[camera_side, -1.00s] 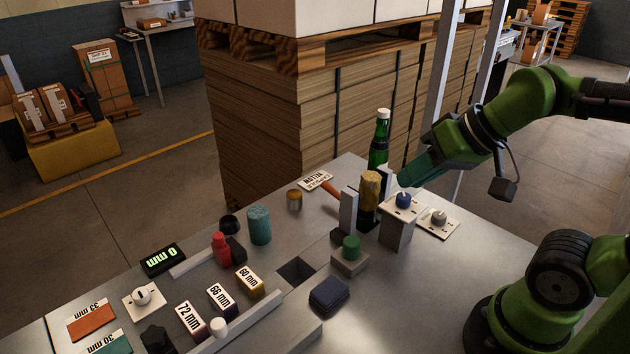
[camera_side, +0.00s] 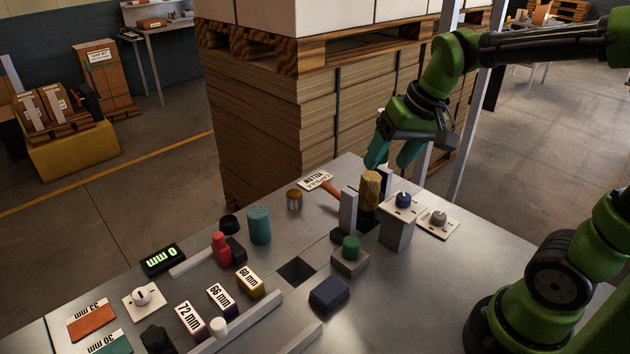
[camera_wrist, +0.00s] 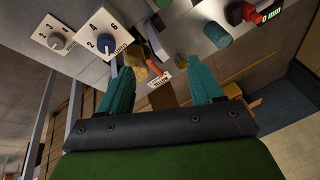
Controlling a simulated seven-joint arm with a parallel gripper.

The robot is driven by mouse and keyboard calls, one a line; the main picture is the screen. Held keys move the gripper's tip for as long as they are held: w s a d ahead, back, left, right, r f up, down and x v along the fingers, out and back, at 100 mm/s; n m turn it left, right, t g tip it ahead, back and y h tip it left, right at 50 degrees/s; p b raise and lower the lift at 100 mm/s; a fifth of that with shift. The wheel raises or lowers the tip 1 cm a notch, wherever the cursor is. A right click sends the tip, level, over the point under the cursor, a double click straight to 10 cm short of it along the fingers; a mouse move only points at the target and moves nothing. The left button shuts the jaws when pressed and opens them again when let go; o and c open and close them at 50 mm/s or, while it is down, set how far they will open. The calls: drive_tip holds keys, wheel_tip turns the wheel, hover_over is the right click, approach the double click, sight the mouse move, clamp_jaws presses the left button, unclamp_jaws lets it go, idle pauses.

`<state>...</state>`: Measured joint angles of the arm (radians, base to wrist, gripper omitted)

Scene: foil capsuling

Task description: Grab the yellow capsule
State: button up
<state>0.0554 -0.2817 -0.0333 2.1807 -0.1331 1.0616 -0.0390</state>
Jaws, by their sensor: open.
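A tall mottled yellow-brown cylinder (camera_side: 369,191) stands upright beside a grey upright block on the bench; it is the largest yellow piece. In the wrist view it (camera_wrist: 134,58) shows beyond the left finger. A smaller gold-brown cylinder (camera_side: 294,199) stands farther left. I cannot tell for certain which is the yellow capsule. My gripper (camera_side: 387,170) is open, its teal fingers pointing down behind and above the tall cylinder. The fingers (camera_wrist: 158,68) are apart in the wrist view, with no grasped object visible.
The grey block (camera_side: 348,211) and a blue-knob panel (camera_side: 403,205) flank the tall cylinder closely. A teal cylinder (camera_side: 259,225), a red bottle-shaped piece (camera_side: 221,249) and a green knob (camera_side: 351,247) stand nearby. A pallet stack (camera_side: 300,120) rises behind the bench.

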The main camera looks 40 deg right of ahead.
drive_tip(key=w+d+f+g+h, duration=0.1)
drive_tip(key=w+d+f+g, duration=0.15)
drive_tip(key=w+d, duration=0.35)
drive_tip(key=g, duration=0.2)
approach(370, 195)
drive_tip(key=shift+t, duration=0.25)
drive_tip(key=f, duration=0.1)
drive_tip(key=d+f, duration=0.1)
drive_tip(key=f, duration=0.1)
drive_tip(key=w+f, duration=0.1)
drive_tip(key=f, duration=0.1)
drive_tip(key=shift+d+f, duration=0.15)
drive_tip(key=shift+s+d+f, duration=0.1)
drive_tip(key=shift+f, duration=3.1)
drive_tip(key=c, duration=0.7)
drive_tip(key=shift+c, duration=0.2)
